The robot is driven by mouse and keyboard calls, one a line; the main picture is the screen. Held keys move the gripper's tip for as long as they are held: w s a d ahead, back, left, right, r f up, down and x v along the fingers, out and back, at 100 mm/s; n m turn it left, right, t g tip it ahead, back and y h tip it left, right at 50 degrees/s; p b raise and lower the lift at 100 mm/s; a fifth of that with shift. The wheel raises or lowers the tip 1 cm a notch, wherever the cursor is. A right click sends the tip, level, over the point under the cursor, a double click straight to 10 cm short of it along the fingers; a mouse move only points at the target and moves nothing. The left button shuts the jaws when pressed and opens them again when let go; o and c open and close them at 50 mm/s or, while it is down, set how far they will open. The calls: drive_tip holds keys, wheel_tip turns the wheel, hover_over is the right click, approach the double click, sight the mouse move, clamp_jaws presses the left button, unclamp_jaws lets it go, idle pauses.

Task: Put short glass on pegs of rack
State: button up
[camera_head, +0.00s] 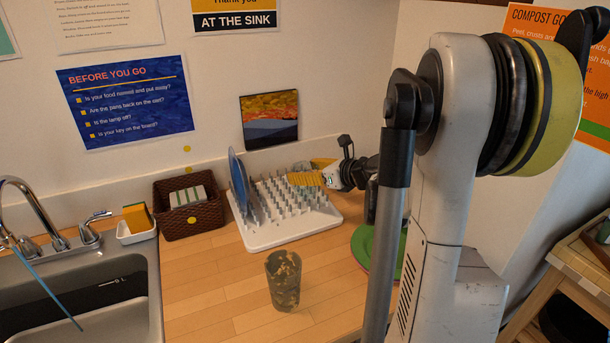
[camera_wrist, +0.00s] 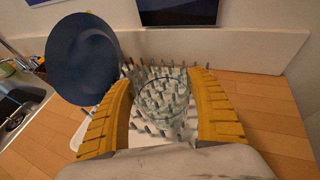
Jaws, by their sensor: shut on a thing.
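My gripper (camera_head: 308,178), with yellow fingers, is over the right part of the white peg rack (camera_head: 262,238). In the wrist view my gripper (camera_wrist: 163,110) is closed around a clear short glass (camera_wrist: 165,98), with one finger on each side. The pegs of the rack (camera_wrist: 150,136) show through and around the glass. I cannot tell whether the glass touches the pegs. In the head view the glass is hard to make out against the rack.
A blue plate (camera_head: 238,182) stands upright at the rack's left side. A dark patterned tumbler (camera_head: 284,282) stands on the counter in front. A green plate (camera_head: 362,246) lies to the right, partly behind my arm. A brown basket (camera_head: 190,221) and the sink (camera_head: 152,280) are left.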

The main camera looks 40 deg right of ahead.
drive_tip(key=shift+f, duration=0.15)
drive_tip(key=o, duration=1.4)
drive_tip(key=shift+o, duration=0.2)
drive_tip(key=shift+s+r, duration=0.1)
drive_tip(key=shift+r, duration=0.3)
drive_tip(key=p+v, duration=0.3)
drive_tip(key=v, duration=0.9)
drive_tip(key=shift+f, duration=0.2)
